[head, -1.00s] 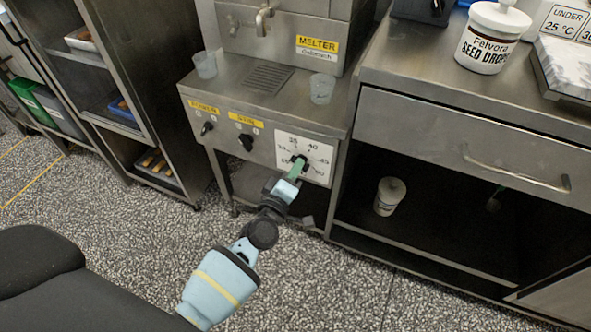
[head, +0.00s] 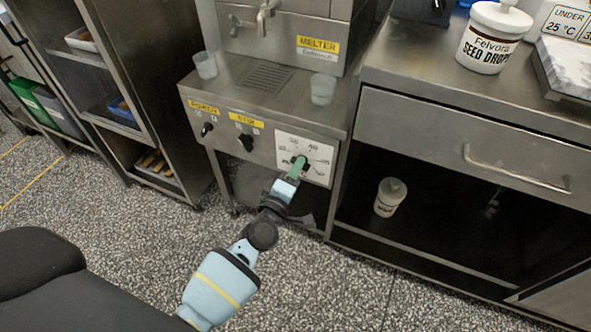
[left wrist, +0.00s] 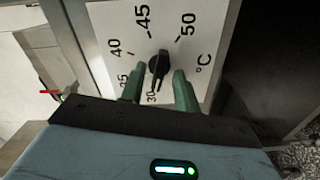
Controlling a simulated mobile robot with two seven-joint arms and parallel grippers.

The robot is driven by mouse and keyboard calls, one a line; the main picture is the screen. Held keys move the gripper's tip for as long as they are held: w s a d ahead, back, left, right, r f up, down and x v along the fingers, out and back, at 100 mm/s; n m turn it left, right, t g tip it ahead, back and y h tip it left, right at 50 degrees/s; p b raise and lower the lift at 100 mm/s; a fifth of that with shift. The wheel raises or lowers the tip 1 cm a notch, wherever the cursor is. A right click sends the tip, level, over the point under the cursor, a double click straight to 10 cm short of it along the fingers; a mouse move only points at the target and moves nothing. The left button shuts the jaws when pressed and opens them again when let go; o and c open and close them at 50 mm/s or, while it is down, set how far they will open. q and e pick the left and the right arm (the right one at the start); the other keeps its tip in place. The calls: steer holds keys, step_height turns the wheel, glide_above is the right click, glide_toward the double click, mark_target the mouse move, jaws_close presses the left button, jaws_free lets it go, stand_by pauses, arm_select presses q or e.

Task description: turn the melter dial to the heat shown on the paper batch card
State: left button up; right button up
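The melter dial is a black knob (left wrist: 159,66) on a white scale plate (head: 320,155) at the right of the melter's front panel. The plate reads 30 to 50 °C in the left wrist view. The knob's narrow lower end lies toward the 30 mark, though I cannot tell for sure which end is the pointer. My left gripper (left wrist: 158,82) has green fingers, one on each side of the knob, with a small gap visible on both sides. It also shows in front of the dial in the head view (head: 298,165). My right gripper and the paper batch card are not in view.
The melter (head: 285,42) has two more knobs left of the dial and clear cups (head: 322,89) on its ledge. A steel counter (head: 420,75) with a drawer and open shelf stands at the right. A shelf rack (head: 110,75) stands at the left. Speckled floor is clear in front.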

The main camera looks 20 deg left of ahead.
arm_select(q)
steer(key=s+p, duration=0.1)
steer(key=s, duration=0.6)
steer(key=shift+s, duration=0.4)
steer(key=shift+a, duration=0.1)
